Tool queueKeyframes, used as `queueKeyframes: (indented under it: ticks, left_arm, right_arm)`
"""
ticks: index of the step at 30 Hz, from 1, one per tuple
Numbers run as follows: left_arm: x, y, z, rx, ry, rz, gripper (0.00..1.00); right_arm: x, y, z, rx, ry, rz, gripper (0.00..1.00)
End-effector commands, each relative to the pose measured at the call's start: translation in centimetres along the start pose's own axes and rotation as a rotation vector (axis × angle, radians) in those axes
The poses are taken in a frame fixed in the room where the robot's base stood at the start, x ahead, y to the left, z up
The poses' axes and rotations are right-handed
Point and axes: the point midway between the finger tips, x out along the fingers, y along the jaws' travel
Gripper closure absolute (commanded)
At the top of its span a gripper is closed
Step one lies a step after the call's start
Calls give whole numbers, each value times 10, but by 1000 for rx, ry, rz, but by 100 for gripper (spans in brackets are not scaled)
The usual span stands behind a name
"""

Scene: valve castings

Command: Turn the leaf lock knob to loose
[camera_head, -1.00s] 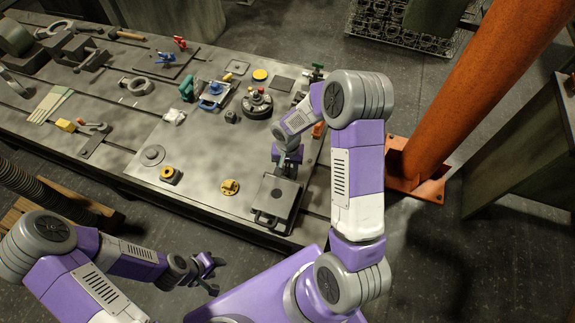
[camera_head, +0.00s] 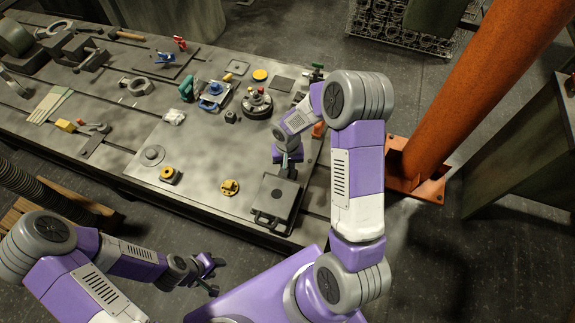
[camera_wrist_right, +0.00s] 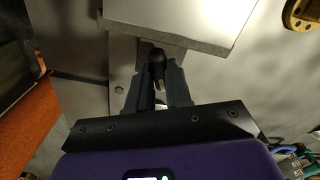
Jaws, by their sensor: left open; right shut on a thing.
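My right gripper (camera_wrist_right: 157,88) is shut on a dark, round-ended knob (camera_wrist_right: 157,62), which I take for the leaf lock knob. The knob stands between the two fingers, close to the edge of a flat grey plate (camera_wrist_right: 175,28). In the head view the right arm reaches down over a dark grey plate with a handle (camera_head: 275,198) at the table's near right edge. There the right fingertips and the knob are mostly hidden by my wrist. I cannot read any loose mark. My left gripper (camera_head: 212,275) is open and empty, off the table's front edge.
A round dark fixture (camera_head: 257,104) and a blue clamp (camera_head: 213,92) stand behind. An orange post (camera_head: 435,130) rises on the right. The table's middle is fairly clear.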

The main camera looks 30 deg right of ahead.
Motion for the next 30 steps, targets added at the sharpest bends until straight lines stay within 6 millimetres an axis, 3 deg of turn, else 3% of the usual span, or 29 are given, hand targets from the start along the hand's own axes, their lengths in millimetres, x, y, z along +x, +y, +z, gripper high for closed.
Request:
queueKeyframes:
  ticks: [30]
  left_arm:
    - [-6,2,0,0,0,0,57]
  right_arm:
    - [-1,0,0,-890,0,0,100]
